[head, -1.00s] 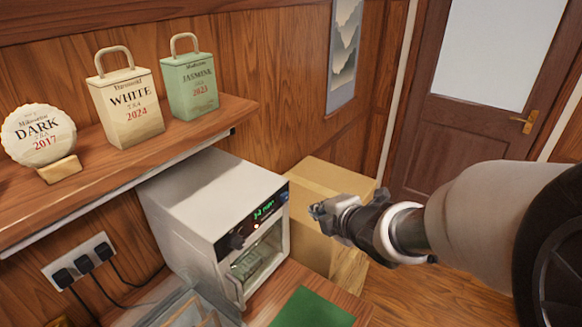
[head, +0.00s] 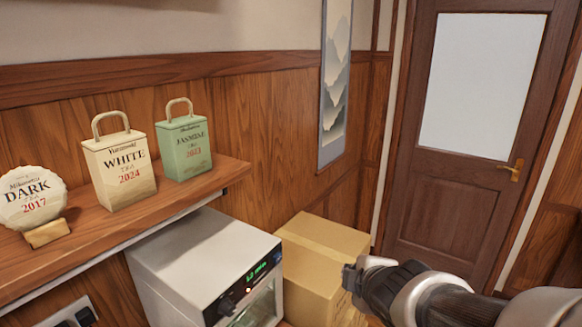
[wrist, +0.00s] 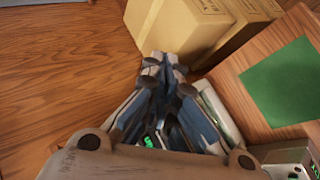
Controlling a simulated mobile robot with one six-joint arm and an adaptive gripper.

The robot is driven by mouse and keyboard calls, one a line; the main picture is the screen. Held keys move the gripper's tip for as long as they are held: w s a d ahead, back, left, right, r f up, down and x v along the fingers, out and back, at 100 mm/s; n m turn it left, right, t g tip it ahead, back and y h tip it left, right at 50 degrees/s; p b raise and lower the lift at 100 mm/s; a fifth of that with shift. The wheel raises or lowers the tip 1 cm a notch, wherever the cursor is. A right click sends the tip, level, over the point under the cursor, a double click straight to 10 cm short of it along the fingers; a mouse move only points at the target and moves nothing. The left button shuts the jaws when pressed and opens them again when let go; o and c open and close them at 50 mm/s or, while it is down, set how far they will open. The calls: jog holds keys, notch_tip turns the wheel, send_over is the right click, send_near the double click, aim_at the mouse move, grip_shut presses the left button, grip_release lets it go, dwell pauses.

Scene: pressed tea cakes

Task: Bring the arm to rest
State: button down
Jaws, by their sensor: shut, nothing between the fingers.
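My gripper (head: 352,277) is at the lower right of the head view, in front of the cardboard box and to the right of the white cabinet. In the wrist view its fingers (wrist: 165,68) are together, with nothing held between them. The arm reaches in from the bottom right corner and is partly cut off by the frame.
A white cabinet with a lit green display (head: 190,265) stands below a wooden shelf holding dark, white and jasmine tea. A cardboard box (head: 318,255) stands beside it. The wrist view shows a green mat (wrist: 285,82) and open wooden floor (wrist: 60,80). A door (head: 460,170) is behind.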

jog(key=s+d+m+g, duration=0.1)
jog(key=s+m+g, duration=0.4)
jog(key=s+m, duration=1.1)
jog(key=s, duration=0.8)
jog(key=shift+s+d+g+h, duration=0.3)
jog(key=shift+s+g, duration=0.1)
dwell(5.2)
